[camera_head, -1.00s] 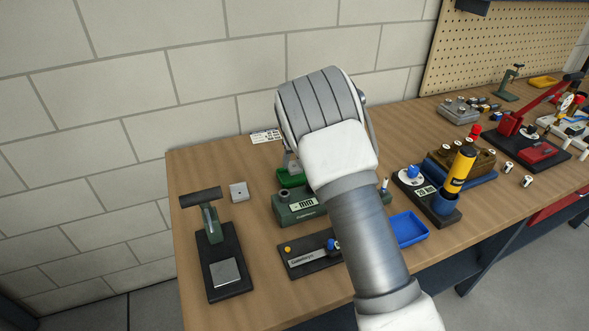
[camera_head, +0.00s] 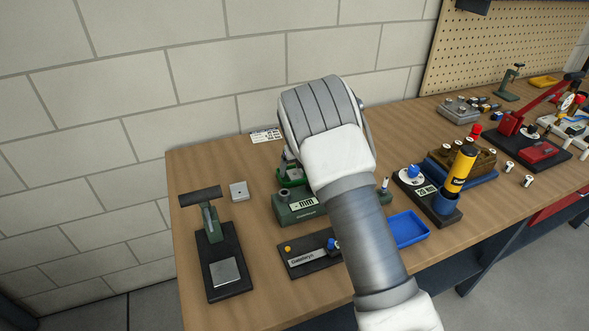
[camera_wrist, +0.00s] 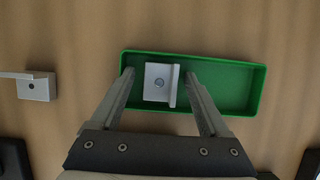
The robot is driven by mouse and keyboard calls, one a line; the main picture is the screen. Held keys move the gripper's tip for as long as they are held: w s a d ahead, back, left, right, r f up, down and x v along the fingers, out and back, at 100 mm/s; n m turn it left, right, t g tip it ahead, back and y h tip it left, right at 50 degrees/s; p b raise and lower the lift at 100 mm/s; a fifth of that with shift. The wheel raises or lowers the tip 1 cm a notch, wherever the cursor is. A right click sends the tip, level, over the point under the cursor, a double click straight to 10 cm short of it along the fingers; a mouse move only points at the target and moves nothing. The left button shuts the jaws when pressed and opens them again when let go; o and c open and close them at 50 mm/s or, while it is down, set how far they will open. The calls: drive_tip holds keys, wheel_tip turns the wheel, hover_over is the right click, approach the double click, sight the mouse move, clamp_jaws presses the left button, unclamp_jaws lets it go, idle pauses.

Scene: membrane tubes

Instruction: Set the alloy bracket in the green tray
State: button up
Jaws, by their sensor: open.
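A grey metal alloy bracket (camera_wrist: 158,83), a flat plate with a hole and an upright flange on its right side, shows within the left half of the green tray (camera_wrist: 237,88) in the wrist view. My gripper (camera_wrist: 160,74) is open, with one finger on each side of this bracket and a gap at both sides. In the head view the green tray (camera_head: 293,183) is partly hidden behind my arm, and the bracket in it cannot be made out. A second, similar grey bracket (camera_wrist: 38,87) lies on the bare table left of the tray; the head view also shows it (camera_head: 239,191).
A green gauge block (camera_head: 298,208) stands in front of the tray. A press stand (camera_head: 212,232) is at the left, a slide gauge (camera_head: 308,255) and a blue tray (camera_head: 408,229) nearer the front. A printed card (camera_head: 265,135) lies by the wall. Wood around the second bracket is clear.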

drive_tip(key=s+d+r+n+p, duration=0.1)
drive_tip(key=s+d+r+n, duration=0.25)
drive_tip(key=s+r, duration=0.45)
drive_tip(key=s+d+r+n, duration=0.3)
drive_tip(key=s+r+n, duration=0.1)
drive_tip(key=r, duration=0.9)
drive_tip(key=s+d+r+n, duration=0.2)
drive_tip(key=s+d+n, duration=0.1)
drive_tip(key=s+n, duration=0.5)
drive_tip(key=s+d+r+n+t+h, duration=0.1)
drive_tip(key=s+d+r+n, duration=0.1)
drive_tip(key=s+n, duration=0.6)
drive_tip(key=s+d+r+n, duration=0.2)
drive_tip(key=s+n, duration=0.6)
drive_tip(key=s, duration=0.6)
drive_tip(key=shift+s+d+r+h, duration=0.2)
drive_tip(key=shift+s+d+h, duration=0.1)
drive_tip(key=shift+d, duration=0.5)
